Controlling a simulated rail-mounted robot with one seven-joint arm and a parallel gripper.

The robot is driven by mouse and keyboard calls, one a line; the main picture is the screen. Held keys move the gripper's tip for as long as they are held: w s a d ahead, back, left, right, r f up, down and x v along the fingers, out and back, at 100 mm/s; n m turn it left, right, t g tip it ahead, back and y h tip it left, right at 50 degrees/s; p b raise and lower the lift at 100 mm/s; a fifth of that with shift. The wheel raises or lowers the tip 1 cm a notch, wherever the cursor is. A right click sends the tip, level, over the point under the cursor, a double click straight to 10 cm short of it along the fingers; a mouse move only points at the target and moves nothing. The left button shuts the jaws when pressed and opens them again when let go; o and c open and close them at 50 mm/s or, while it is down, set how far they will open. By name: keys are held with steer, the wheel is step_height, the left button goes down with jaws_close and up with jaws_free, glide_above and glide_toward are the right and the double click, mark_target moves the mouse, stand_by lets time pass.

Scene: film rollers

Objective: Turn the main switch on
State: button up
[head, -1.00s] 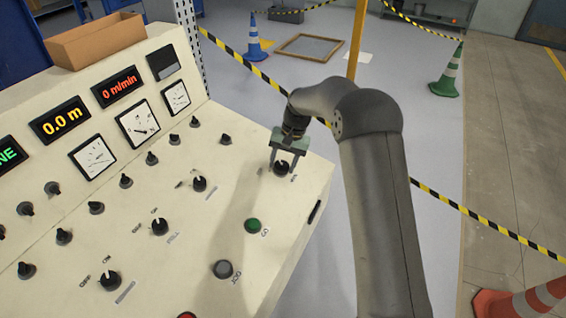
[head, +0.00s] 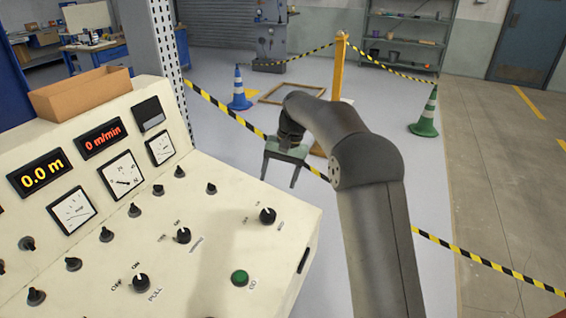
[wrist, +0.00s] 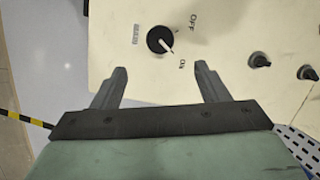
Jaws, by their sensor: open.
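The main switch appears to be the black rotary knob (head: 267,215) near the right end of the cream console top. It also shows in the wrist view (wrist: 158,41), beside OFF and ON marks. Its white pointer line faces the ON mark. The small label on its other side is too blurred to read. My gripper (head: 278,182) is open and empty, raised clear of the knob. In the wrist view the two fingers (wrist: 161,68) are spread wide, with the knob seen beyond the gap between their tips. Nothing touches the knob.
The console top carries several other black knobs (head: 183,236) and a green button (head: 240,278). Gauges and digital displays (head: 42,172) stand on its raised back. Striped barrier tape (head: 480,262) and a green cone (head: 426,115) lie beyond.

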steer(key=v, duration=0.5)
steer(key=s+d+r+t+h, duration=0.1)
steer(key=s+d, duration=0.2)
steer(key=s, duration=0.5)
steer(key=s+d+r, duration=0.2)
steer(key=s+d, duration=0.2)
steer(key=s, duration=0.3)
steer(key=s+d+f+n+h, duration=0.1)
steer(key=s+d+f, duration=0.15)
steer(key=s, duration=0.55)
steer(key=s+d+f+t, duration=0.1)
steer(key=s+f, duration=0.2)
steer(key=s, duration=0.5)
steer(key=s+d+f+n+h, duration=0.1)
steer(key=s+d+f, duration=0.15)
steer(key=s, duration=0.45)
step_height(320, 180, down, 49)
steer(key=m+g+b, duration=0.1)
steer(key=b, duration=4.4)
steer(key=shift+s+f, duration=0.15)
steer(key=shift+s, duration=0.2)
